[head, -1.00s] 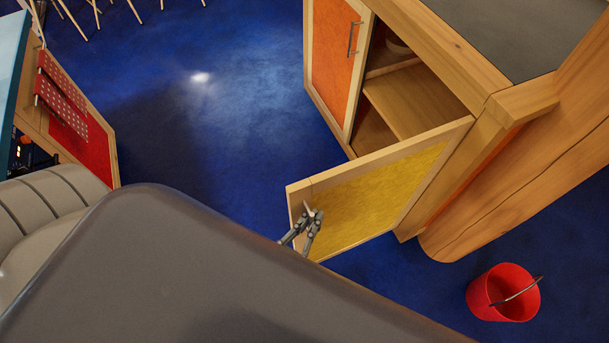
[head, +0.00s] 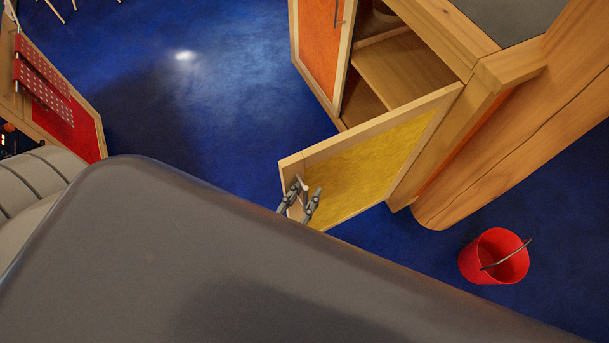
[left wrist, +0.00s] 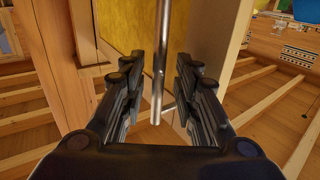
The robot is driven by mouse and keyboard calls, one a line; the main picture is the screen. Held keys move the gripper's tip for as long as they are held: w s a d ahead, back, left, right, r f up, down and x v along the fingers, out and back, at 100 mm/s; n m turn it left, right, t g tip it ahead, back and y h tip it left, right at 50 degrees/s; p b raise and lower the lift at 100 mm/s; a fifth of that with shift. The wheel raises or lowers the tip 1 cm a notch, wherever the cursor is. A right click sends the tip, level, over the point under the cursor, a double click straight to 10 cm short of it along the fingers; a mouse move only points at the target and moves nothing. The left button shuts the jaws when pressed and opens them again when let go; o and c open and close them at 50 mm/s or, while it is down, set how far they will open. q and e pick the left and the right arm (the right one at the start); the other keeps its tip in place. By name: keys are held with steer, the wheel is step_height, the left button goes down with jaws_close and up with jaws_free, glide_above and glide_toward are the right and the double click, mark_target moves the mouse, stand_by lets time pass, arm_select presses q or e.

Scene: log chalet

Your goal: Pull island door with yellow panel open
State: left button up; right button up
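The island door with the yellow panel (head: 376,167) stands swung out wide from the island (head: 455,40), and the shelf space behind it shows. Its yellow panel (left wrist: 128,24) also shows at the top of the left wrist view. My left gripper (head: 307,190) is at the free end of the door. In the left wrist view the gripper's (left wrist: 157,68) fingers are spread apart. The upright metal bar handle (left wrist: 161,50) stands between them, with a gap on both sides. My right gripper is not in view.
A red bucket (head: 493,256) stands on the blue floor right of the door. An orange-panel door (head: 319,45) is beside the opening. A red-panel cabinet (head: 75,128) and a grey padded seat (head: 35,188) are at left. Blue floor (head: 205,110) is clear between.

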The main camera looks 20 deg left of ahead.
arm_select(q)
steer(key=s+a, duration=0.1)
steer(key=s, duration=1.1)
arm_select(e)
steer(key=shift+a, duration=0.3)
arm_select(q)
steer(key=shift+a, duration=0.1)
steer(key=s+f+m+g+b, duration=0.15)
steer(key=f+g, duration=0.35)
steer(key=f, duration=0.9)
steer(key=s+f+g+b, duration=0.15)
steer(key=f+g, duration=0.25)
steer(key=f, duration=1)
steer(key=s+a+f+g+y, duration=0.1)
steer(key=s+a+f+g, duration=0.7)
steer(key=s+f, duration=0.3)
steer(key=shift+a+f+y, duration=0.3)
steer(key=shift+a+f, duration=0.25)
steer(key=shift+a, duration=0.05)
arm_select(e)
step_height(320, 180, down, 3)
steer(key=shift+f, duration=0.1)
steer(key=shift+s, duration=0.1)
